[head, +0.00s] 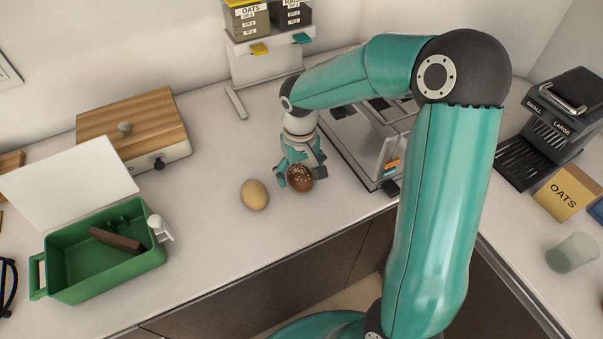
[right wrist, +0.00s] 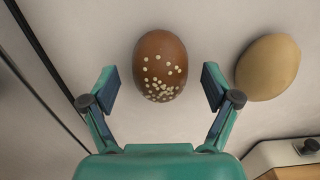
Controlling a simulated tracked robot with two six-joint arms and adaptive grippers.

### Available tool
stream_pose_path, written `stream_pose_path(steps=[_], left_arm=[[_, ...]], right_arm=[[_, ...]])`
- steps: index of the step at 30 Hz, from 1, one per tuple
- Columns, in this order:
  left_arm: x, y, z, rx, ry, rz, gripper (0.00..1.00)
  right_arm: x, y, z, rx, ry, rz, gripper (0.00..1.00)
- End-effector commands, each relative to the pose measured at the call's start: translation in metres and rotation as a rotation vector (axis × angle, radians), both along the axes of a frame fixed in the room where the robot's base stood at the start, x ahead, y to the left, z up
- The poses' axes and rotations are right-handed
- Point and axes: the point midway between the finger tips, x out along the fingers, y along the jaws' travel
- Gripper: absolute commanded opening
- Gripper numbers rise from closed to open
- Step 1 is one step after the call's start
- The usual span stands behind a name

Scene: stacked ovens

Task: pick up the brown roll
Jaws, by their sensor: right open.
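The brown roll (head: 301,178) is dark, oval and dotted with pale seeds. It lies on the counter near the middle of the head view. It also shows at the top centre of the right wrist view (right wrist: 161,66). My right gripper (head: 302,172) is over the roll, pointing down, with its fingers open. In the right wrist view its two fingertips (right wrist: 161,88) stand on either side of the roll's lower part, with a gap on each side. The gripper holds nothing. My left gripper is not in view.
A tan roll (head: 255,194) lies just left of the brown one. A green box (head: 62,262) with a white lid holds a brown bar. A steel appliance (head: 350,140) stands right behind the roll. A wood-topped box (head: 130,125) is at back left. The counter's front edge is close.

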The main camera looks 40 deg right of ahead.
Motion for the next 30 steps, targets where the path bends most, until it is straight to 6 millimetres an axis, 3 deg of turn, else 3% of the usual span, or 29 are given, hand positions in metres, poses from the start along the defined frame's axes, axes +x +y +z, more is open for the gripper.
stream_pose_path(steps=[9,21,30], left_arm=[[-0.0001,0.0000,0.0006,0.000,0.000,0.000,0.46],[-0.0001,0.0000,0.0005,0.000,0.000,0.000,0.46],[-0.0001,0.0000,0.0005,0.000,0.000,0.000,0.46]], right_arm=[[0.0002,0.0001,-0.0080,0.000,-0.001,0.000,0.88],[0.0002,0.0001,-0.0076,0.000,-0.001,0.000,0.23],[0.0004,0.0000,-0.0062,-0.001,-0.002,0.000,0.23]])
